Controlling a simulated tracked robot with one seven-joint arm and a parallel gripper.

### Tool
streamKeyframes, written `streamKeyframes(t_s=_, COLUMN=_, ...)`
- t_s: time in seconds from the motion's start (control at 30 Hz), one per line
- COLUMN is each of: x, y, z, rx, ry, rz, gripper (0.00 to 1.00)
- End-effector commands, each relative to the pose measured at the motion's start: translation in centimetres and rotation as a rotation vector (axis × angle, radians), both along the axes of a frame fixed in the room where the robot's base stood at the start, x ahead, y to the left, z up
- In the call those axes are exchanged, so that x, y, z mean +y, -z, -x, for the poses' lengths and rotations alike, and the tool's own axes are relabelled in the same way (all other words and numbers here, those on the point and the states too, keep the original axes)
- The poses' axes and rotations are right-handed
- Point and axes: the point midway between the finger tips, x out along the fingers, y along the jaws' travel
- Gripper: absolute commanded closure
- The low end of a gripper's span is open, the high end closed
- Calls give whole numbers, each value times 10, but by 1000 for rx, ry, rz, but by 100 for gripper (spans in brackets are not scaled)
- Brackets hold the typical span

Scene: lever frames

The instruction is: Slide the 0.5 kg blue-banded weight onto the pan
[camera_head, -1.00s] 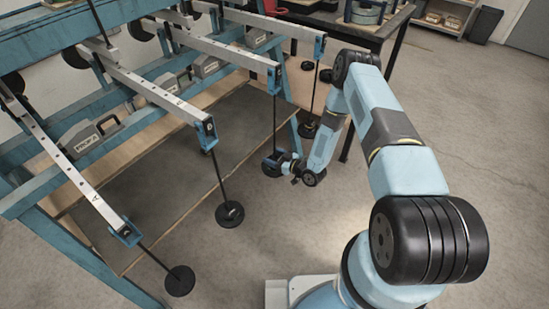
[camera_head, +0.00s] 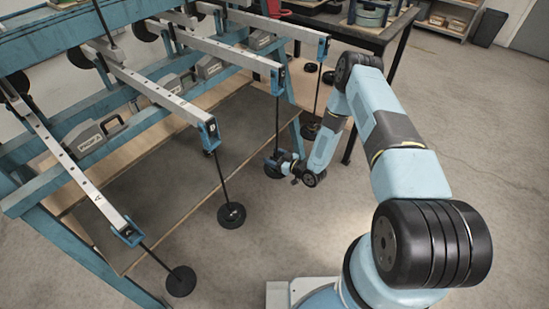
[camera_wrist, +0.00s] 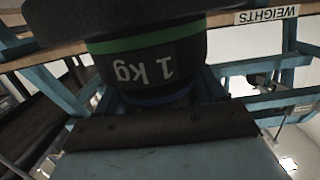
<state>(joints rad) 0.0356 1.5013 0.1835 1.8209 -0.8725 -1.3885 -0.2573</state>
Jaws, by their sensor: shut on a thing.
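In the head view my gripper (camera_head: 280,162) is at the lower end of the rod hanging from the third lever. The dark round pan (camera_head: 272,174) of that rod shows partly beside it. The wrist view is upside down. It shows a green-banded weight marked 1 kg (camera_wrist: 135,68) against the dark pan (camera_wrist: 110,16). The blue-banded weight (camera_wrist: 165,97) shows as a thin dark-blue edge over the 1 kg weight, mostly hidden by my gripper (camera_wrist: 160,122). My gripper is shut on it. I cannot tell whether the two weights touch.
Other hanging rods end in dark round pans (camera_head: 231,215), (camera_head: 181,281) at the left, and one (camera_head: 310,131) just behind my gripper. The blue frame (camera_head: 70,250) holds the levers. A dark bench (camera_head: 378,32) stands behind. The floor at right is clear.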

Motion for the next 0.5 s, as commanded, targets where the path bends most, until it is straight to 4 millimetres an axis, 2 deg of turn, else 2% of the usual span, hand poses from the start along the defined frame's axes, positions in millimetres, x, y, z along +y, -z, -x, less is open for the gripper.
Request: streamKeyframes(t_s=0.5, x=0, y=4, z=0, rx=-1, ry=0, rz=-1, gripper=72)
